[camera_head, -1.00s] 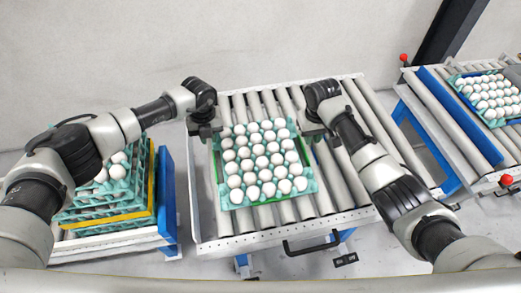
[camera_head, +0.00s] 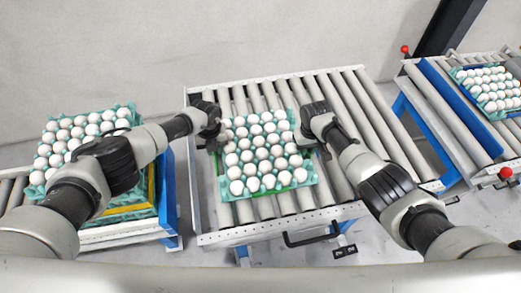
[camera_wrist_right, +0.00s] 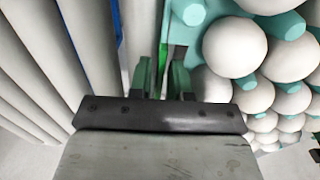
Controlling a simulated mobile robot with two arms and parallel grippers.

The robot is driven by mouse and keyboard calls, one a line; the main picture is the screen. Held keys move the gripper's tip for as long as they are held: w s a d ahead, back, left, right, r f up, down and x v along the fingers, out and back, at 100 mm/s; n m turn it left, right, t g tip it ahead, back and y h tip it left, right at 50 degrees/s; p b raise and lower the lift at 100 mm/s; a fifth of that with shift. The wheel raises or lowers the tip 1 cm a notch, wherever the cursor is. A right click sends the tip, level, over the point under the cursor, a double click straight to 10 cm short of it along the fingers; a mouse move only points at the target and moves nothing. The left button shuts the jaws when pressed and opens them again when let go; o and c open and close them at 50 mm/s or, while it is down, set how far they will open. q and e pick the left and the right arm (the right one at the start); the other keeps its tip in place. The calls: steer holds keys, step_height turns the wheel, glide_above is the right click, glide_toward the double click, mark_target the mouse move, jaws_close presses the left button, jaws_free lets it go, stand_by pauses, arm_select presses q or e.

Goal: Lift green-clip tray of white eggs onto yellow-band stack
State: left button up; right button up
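The green-clip tray (camera_head: 224,186) is teal, full of white eggs, and lies on the roller table in the head view. A green strip shows along its front edge. My left gripper (camera_head: 215,138) is at its left edge, its fingertips hidden. My right gripper (camera_head: 312,140) is at its right edge. The yellow-band stack (camera_head: 130,209) stands at left, eggs on top, partly behind my left arm.
Another tray of white eggs (camera_head: 462,87) sits on a second roller line at right, beside a blue rail (camera_head: 455,112). Bare rollers (camera_head: 356,108) lie right of the middle tray. A black handle (camera_head: 310,240) juts from the table front. A blue post stands beside the stack.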

arm_select(q)
steer(key=shift+s+f, duration=0.1)
steer(key=shift+f, duration=0.15)
arm_select(e)
steer(key=shift+f, duration=0.2)
arm_select(q)
jaws_close()
arm_select(e)
jaws_close()
stand_by(0.8)
arm_select(q)
steer(key=shift+w+r, duration=0.2)
arm_select(e)
steer(key=shift+w+r, duration=0.1)
steer(key=shift+r, duration=0.05)
